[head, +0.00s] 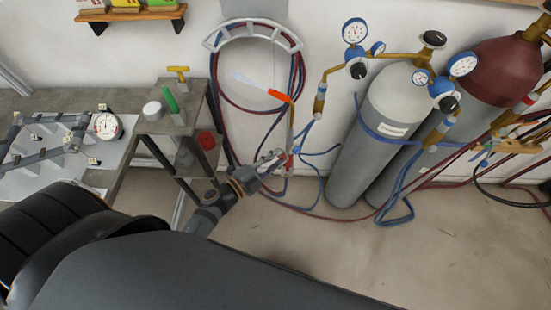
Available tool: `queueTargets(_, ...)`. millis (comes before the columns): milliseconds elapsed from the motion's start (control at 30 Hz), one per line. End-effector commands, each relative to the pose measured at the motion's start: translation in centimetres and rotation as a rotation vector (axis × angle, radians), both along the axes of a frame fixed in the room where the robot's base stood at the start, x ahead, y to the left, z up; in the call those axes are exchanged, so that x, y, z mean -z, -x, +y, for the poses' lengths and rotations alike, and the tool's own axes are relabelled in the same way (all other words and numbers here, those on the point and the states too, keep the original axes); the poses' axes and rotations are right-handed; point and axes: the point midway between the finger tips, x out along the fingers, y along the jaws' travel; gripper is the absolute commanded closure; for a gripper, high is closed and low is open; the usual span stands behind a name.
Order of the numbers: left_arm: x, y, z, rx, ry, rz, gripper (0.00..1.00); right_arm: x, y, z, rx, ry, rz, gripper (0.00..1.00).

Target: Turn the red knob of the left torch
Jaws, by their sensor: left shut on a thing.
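The left torch hangs in front of the wall, with a thin brass tube (291,128) and an orange piece (279,96) by its top. My left gripper (279,160) is at the torch's lower end, coming from the lower left. Its jaws are shut on the red knob (295,150), of which only a little red shows between and beside the fingers. The fingers hide most of the knob, so its turn angle cannot be told. My right gripper is not in view.
Blue and red hoses hang from a wall rack (252,30) behind the torch and trail over the floor. Gas cylinders (375,130) with gauges stand to the right. A small stand (172,125) and a workbench (60,100) are at the left. Open floor lies in front.

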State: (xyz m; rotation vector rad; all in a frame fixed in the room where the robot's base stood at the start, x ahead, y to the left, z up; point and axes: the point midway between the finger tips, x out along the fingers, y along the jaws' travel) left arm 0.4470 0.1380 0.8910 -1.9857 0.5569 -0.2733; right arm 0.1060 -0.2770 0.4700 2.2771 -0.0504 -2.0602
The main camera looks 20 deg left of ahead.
Motion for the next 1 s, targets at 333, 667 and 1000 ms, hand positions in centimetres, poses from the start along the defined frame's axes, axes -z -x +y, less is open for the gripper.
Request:
queueTargets(333,0.0,0.0,0.0,0.0,-0.007,-0.004,1.0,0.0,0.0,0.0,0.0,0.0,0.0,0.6)
queueTargets(667,0.0,0.0,0.0,0.0,-0.006,-0.003,0.53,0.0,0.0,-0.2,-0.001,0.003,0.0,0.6)
queueTargets(1000,0.1,1.1,0.6,0.002,-0.009,0.0,0.53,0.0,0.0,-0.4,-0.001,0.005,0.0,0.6)
